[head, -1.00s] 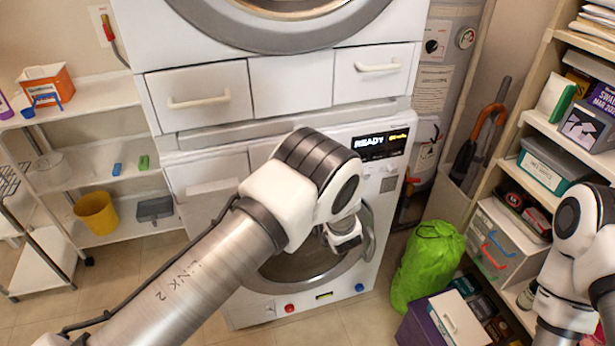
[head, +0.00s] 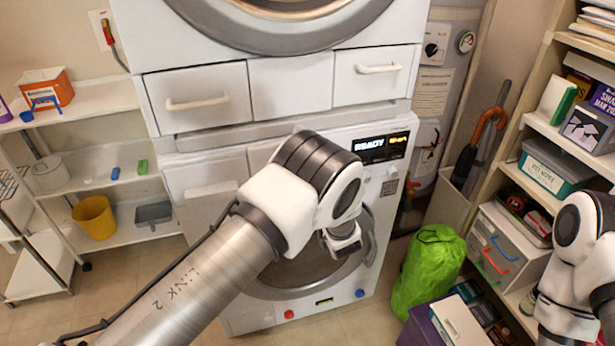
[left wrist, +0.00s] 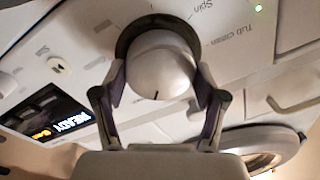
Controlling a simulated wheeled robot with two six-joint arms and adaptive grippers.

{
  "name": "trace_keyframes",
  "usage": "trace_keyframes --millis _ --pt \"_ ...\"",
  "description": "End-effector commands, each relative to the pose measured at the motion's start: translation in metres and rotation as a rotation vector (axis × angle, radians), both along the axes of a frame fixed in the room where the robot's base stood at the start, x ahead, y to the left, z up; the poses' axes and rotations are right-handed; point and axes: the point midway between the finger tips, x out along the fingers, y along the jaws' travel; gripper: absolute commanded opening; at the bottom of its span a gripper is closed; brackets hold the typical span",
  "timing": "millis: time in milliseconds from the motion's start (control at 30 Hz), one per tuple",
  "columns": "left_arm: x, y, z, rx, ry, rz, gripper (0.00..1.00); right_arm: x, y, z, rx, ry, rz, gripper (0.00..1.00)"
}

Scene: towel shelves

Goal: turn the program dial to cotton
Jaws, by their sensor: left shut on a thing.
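The round silver program dial (left wrist: 160,62) fills the top middle of the left wrist view, with a short dark mark on its face near the bottom. My left gripper (left wrist: 160,100) is shut on the dial, one finger at each side. The printed words "Spin" and "Tub Clean" show on the panel (left wrist: 268,62) to the dial's right. No cotton label can be read. In the head view my left arm hides the dial on the washer (head: 300,318). My right arm stands at the right edge, with its gripper out of view.
The lit display (head: 382,147) reads "READY" beside smaller yellow text. A dryer with drawers (head: 198,103) sits above the washer. A green bag (head: 430,270) stands to the right, before shelves (head: 540,122). A yellow bucket (head: 95,217) is on the left shelving.

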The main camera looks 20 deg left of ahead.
Motion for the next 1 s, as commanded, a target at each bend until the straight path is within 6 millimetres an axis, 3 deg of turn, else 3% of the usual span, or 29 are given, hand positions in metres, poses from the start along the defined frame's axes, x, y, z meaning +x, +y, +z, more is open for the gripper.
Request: trace_keyframes --millis 33,100,667,1000 --pt "0.001 -0.001 0.002 0.000 -0.003 -0.002 0.75 0.000 0.000 0.000 0.000 0.000 0.000 0.00" --pt "0.001 0.000 0.002 0.000 -0.003 -0.002 0.97 0.000 0.000 0.000 0.000 0.000 0.000 0.00" --pt "0.000 0.000 0.002 -0.036 -0.024 -0.001 0.97 0.000 0.000 0.003 0.000 0.000 0.000 0.00" --pt "0.000 0.001 0.008 -0.487 -0.329 0.001 0.97 0.000 0.000 0.038 0.000 0.000 0.000 0.00"
